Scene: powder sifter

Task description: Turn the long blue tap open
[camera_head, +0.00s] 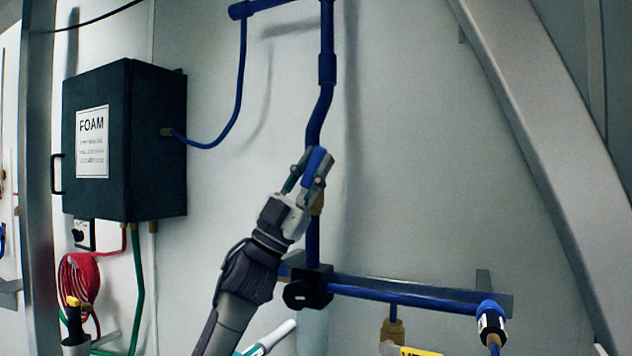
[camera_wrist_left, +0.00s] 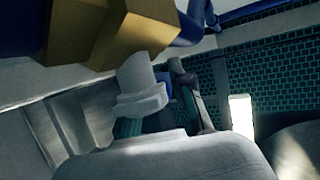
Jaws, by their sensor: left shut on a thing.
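The long blue tap (camera_head: 317,157) is on the vertical blue pipe (camera_head: 327,68) in the middle of the head view. Its blue handle shows between the fingers of my left gripper (camera_head: 311,171), which is shut on it. The handle points up and lies close to the line of the pipe. The brass valve body (camera_head: 317,203) shows just below the fingers and, large, at the top of the left wrist view (camera_wrist_left: 110,32). There, a small blue part of the handle shows between the fingertips (camera_wrist_left: 163,88). The fingers hide much of the handle. My right gripper is not in view.
A black FOAM box (camera_head: 150,140) hangs on the wall at left, with a thin blue hose (camera_head: 240,85) above. A black fitting (camera_head: 308,289) and a horizontal blue pipe (camera_head: 400,297) lie below. A grey diagonal beam (camera_head: 540,140) stands at right. The wall between is clear.

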